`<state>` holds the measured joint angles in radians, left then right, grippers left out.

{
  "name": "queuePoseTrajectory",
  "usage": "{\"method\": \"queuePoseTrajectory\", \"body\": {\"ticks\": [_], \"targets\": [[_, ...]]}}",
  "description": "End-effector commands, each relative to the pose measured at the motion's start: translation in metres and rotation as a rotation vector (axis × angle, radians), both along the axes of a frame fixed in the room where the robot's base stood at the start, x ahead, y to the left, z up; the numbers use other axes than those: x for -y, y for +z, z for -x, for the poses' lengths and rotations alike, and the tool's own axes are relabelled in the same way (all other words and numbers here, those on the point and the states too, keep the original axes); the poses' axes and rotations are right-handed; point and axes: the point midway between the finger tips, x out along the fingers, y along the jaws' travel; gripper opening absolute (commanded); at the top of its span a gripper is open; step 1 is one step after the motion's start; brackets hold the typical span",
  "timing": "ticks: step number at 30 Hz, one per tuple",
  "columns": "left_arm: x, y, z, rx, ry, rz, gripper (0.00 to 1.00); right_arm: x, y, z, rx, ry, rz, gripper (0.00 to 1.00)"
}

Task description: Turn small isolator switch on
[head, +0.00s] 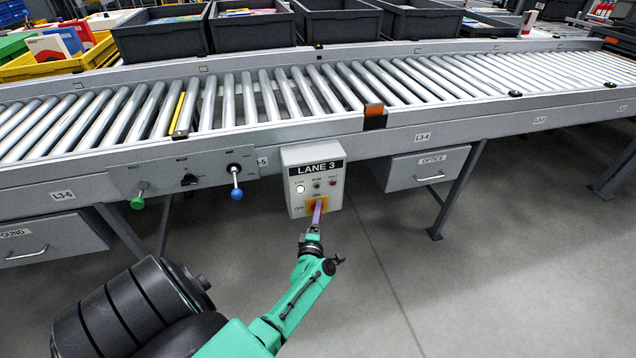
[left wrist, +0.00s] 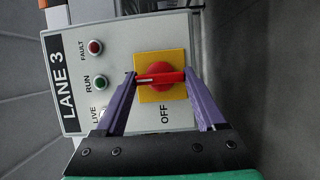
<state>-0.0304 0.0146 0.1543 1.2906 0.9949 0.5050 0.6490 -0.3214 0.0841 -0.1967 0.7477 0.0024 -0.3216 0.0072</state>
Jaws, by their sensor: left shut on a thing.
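The isolator switch is a red rotary handle (left wrist: 160,79) on a yellow square plate (left wrist: 178,58), low on the grey LANE 3 box (head: 312,163). In the left wrist view the panel is turned on its side. The handle's white line points toward the panel's top, away from the OFF label (left wrist: 166,114), which lies to the panel's left. In the head view a small ON label shows above the yellow plate. My left gripper (left wrist: 160,76) is shut on the red handle, one purple finger at each end. My right gripper is not in view.
The box hangs at the front of a roller conveyor (head: 240,137). To its left are a blue knob (head: 237,194), a black selector (head: 189,180) and a green knob (head: 137,203). An OPTICS drawer (head: 428,168) is to the right. The floor in front is clear.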

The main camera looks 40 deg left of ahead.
Motion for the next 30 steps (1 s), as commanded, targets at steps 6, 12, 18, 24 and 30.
{"method": "queuePoseTrajectory", "body": {"ticks": [6, 12, 18, 24, 30], "targets": [[0.001, -0.002, 0.001, -0.006, -0.003, 0.0, 0.99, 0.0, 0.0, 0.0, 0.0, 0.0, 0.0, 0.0], [0.001, -0.001, 0.0, -0.003, -0.002, -0.001, 1.0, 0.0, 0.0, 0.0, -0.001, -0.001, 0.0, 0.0], [0.009, 0.0, 0.013, -0.004, -0.002, -0.001, 1.0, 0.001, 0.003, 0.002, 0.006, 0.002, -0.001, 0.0], [0.035, 0.001, 0.055, -0.006, -0.001, 0.003, 1.0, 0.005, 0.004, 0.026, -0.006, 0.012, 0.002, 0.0], [0.065, 0.0, 0.102, -0.006, -0.002, 0.002, 1.0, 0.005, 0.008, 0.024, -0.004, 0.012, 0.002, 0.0]]}}
